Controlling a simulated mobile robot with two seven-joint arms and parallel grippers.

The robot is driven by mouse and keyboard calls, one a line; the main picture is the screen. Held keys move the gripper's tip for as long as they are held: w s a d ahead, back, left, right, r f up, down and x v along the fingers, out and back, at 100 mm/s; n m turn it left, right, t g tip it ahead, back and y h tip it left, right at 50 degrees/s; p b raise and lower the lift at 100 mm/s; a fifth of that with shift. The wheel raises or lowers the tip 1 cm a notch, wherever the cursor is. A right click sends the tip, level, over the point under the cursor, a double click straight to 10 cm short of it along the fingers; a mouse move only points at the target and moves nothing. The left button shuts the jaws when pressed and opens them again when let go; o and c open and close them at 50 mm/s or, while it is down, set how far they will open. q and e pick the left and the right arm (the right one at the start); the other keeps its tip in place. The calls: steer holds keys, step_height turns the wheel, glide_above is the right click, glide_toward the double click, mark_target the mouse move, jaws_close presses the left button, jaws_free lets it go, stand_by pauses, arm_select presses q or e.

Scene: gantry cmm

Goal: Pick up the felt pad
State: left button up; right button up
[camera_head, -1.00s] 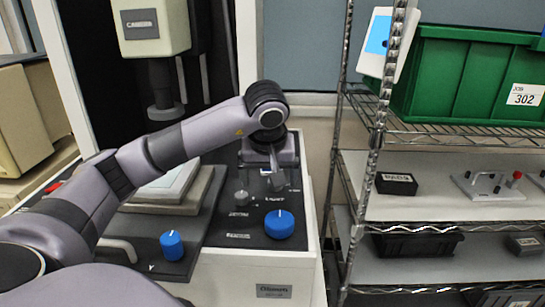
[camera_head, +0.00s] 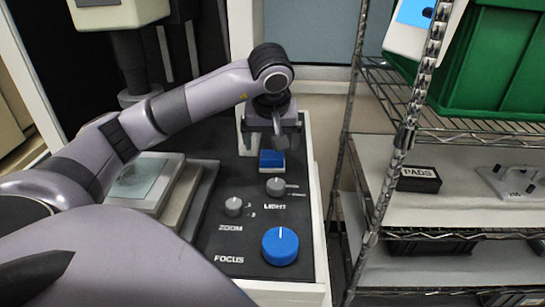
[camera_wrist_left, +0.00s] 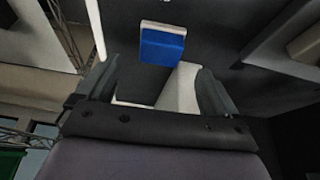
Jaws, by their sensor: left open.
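The felt pad (camera_head: 271,159) looks like a small blue block with a pale layer. It lies on the dark control panel, behind the grey knobs. It also shows in the left wrist view (camera_wrist_left: 163,47), beyond the fingertips and near the top. My left gripper (camera_head: 279,138) points down over the panel, just behind or above the pad in the head view. Its two fingers (camera_wrist_left: 155,80) are spread apart with nothing between them, and the pad is clear of them. The exact height of the fingers over the pad is hard to tell. My right gripper is out of view.
The panel carries a blue focus knob (camera_head: 281,246), a zoom knob (camera_head: 234,206) and a light knob (camera_head: 275,186). A stage with a glass plate (camera_head: 140,178) stands to the left. A wire shelf at right holds a PADS box (camera_head: 418,180) and a green bin (camera_head: 500,70).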

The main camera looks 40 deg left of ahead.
mark_target(272, 153)
arm_select(q)
steer(key=x, duration=0.6)
steer(key=shift+w+p, duration=0.1)
steer(key=shift+p, duration=0.25)
steer(key=shift+r, duration=0.1)
steer(key=c, duration=1.1)
